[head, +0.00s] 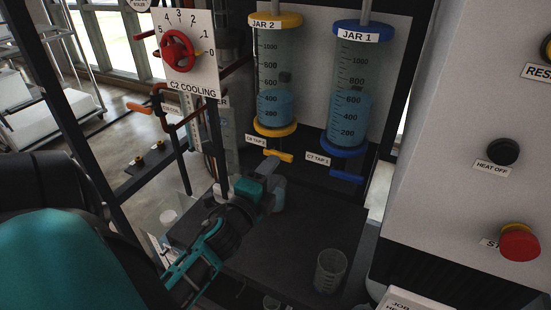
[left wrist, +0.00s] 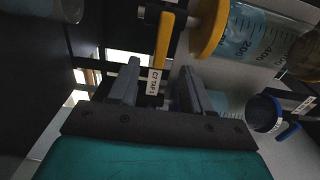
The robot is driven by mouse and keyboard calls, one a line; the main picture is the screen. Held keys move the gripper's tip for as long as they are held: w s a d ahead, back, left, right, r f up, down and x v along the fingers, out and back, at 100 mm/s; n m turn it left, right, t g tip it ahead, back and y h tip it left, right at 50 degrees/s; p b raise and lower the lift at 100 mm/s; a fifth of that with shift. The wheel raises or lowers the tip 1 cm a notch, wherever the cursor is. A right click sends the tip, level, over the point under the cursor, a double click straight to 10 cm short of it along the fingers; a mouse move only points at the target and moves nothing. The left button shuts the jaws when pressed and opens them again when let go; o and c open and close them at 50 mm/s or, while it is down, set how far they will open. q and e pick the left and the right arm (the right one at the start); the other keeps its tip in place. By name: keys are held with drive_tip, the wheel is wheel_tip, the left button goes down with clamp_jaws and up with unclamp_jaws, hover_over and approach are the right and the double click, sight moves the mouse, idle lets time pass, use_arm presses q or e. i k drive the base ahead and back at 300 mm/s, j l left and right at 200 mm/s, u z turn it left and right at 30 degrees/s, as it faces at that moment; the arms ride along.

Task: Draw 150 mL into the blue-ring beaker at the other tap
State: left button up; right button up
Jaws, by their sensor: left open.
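Jar 2 (head: 275,70) has yellow rings and blue liquid; its yellow tap handle (head: 284,156) is below. Jar 1 (head: 348,75) has blue rings and a higher blue level; its blue tap handle (head: 346,177) is below. A clear beaker (head: 330,271) stands on the dark bench at the front; I cannot make out its ring colour. My left gripper (head: 274,181) is open just below the yellow handle. In the left wrist view nothing sits between its fingers (left wrist: 157,78), and the yellow handle (left wrist: 164,42) lies beyond them. My right gripper is not in view.
A panel with a red valve wheel (head: 178,51) and C2 COOLING label stands at left. A cabinet at right carries a black HEAT OFF knob (head: 503,152) and a red button (head: 519,242). The bench (head: 290,245) middle is clear.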

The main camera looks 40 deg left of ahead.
sight(332, 263)
drive_tip(key=k+l, duration=0.35)
drive_tip(key=i+l+u, duration=0.15)
drive_tip(key=l+u, duration=0.2)
drive_tip(key=l, duration=0.4)
drive_tip(key=l+u, duration=0.4)
drive_tip(key=l, duration=0.3)
